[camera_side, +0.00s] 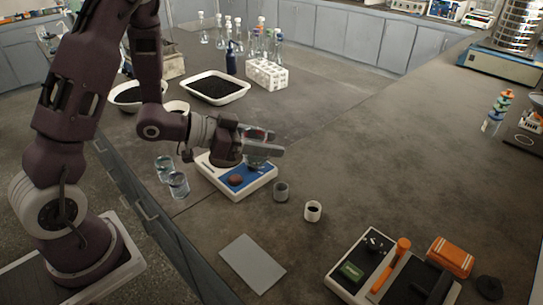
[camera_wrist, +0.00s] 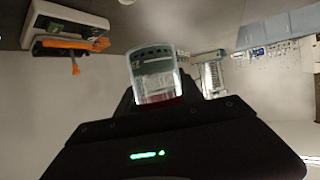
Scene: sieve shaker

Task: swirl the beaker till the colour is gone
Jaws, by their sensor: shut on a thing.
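My gripper (camera_side: 268,146) is shut on a clear glass beaker (camera_side: 257,162), holding it over the right part of a white device with a blue top (camera_side: 262,182). Whether the beaker touches that device I cannot tell. In the wrist view the beaker (camera_wrist: 153,68) stands between the dark fingers of my gripper (camera_wrist: 155,100). A reddish liquid (camera_wrist: 157,97) shows low in it, so some colour is visible. In the side view the fingers hide much of the beaker.
Two glass beakers (camera_side: 178,186) stand left of the device, near the bench edge. Two small cups (camera_side: 313,212) stand to its right. A grey plate (camera_side: 252,264) lies in front. A device with an orange handle (camera_side: 390,268) is front right. A tray of black grains (camera_side: 245,92) is behind.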

